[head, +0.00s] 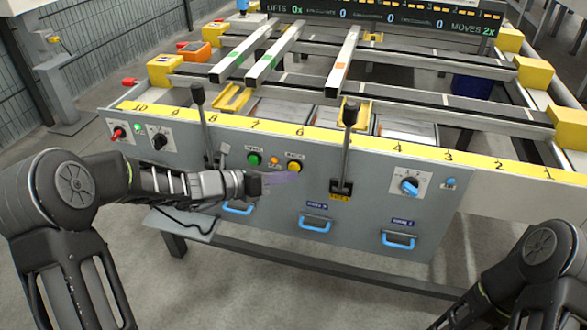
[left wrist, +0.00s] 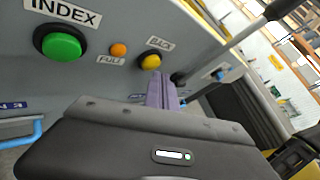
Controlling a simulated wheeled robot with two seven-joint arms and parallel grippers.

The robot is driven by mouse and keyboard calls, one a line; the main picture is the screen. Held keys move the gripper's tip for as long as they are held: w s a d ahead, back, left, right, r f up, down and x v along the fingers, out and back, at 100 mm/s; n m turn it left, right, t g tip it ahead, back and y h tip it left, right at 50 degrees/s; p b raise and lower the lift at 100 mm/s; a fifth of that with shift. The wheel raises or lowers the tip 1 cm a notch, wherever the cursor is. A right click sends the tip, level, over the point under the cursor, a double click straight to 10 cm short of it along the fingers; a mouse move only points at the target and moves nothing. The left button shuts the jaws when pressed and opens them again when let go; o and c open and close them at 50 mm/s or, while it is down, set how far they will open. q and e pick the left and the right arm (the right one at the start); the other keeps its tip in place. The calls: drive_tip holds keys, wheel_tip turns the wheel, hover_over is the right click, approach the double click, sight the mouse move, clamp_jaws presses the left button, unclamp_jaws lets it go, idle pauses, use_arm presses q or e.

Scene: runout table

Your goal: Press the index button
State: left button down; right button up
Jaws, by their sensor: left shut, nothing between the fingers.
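The index button is a round green button (head: 253,160) on the grey front panel (head: 375,205), with an INDEX label above it. In the left wrist view the green button (left wrist: 61,47) shows large at the upper left, in a black collar. My left gripper (head: 284,178) is in front of the panel, below and right of the green button. Its purple fingers (left wrist: 163,92) are shut and empty, just below the yellow BACK button (left wrist: 151,61). Whether they touch the panel cannot be told. My right gripper is out of view.
A small orange light (head: 274,160) marked FULL sits between the green and yellow buttons. Black levers stand left (head: 198,95) and right (head: 349,115) of the buttons. Blue drawer handles (head: 315,225) stick out below. A blue knob (head: 409,186) is at the right.

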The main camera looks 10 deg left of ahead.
use_arm(q)
drive_tip(key=shift+s, duration=0.3)
drive_tip(key=s, duration=0.4)
drive_tip(key=shift+s+a, duration=0.15)
drive_tip(key=shift+s, duration=0.25)
idle(0.8)
